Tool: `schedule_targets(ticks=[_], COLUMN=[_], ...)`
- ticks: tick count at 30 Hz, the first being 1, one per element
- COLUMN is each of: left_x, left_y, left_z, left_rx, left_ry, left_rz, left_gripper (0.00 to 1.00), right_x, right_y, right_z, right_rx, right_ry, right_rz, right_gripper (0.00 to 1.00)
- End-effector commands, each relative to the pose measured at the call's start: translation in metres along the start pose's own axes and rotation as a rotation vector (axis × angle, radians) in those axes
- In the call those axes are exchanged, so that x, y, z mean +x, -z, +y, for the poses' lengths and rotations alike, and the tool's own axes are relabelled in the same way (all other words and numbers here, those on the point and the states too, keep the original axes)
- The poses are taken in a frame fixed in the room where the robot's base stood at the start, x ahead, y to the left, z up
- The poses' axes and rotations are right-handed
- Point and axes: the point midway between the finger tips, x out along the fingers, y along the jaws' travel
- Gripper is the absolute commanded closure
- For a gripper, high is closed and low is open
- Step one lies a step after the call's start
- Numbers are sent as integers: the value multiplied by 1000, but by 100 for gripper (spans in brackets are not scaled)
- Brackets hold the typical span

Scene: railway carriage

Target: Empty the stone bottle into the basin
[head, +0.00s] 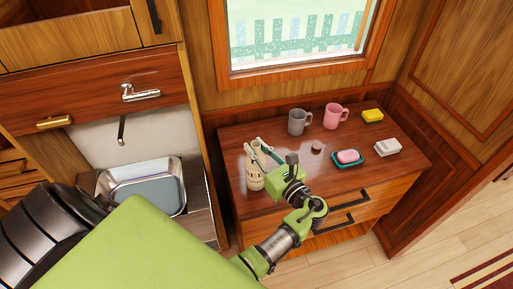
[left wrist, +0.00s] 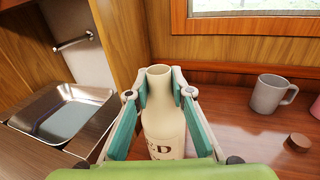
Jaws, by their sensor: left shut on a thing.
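The stone bottle (head: 255,178) is cream with dark lettering and stands upright at the left end of the wooden cabinet top. In the left wrist view the bottle (left wrist: 164,125) shows its open mouth, with no stopper in it. My left gripper (head: 258,150) is shut on the bottle, with a finger on either side below the mouth. I cannot tell whether its base touches the wood. The metal basin (head: 176,203) is set in the counter to the left, lower down; it also shows in the left wrist view (left wrist: 101,92). My right gripper is not in view.
A wooden side panel (head: 205,170) rises between cabinet and basin.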

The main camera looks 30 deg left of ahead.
Motion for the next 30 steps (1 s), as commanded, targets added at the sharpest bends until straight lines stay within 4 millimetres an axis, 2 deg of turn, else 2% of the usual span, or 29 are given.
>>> schedule_targets(ticks=[1,2,4,17,30], left_x=[0,0,0,-5,-70], left_y=[-1,-1,-1,2,3], left_z=[0,0,0,0,0], left_rx=[-2,-2,-2,1,1], left_ry=[0,0,0,0,5], left_rz=[-4,-4,-3,2,6], left_gripper=[100,77,60,60,60], right_x=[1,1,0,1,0], right_y=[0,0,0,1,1], right_z=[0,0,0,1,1], right_rx=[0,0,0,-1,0], right_ry=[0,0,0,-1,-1], right_rz=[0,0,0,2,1], right_gripper=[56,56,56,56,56])
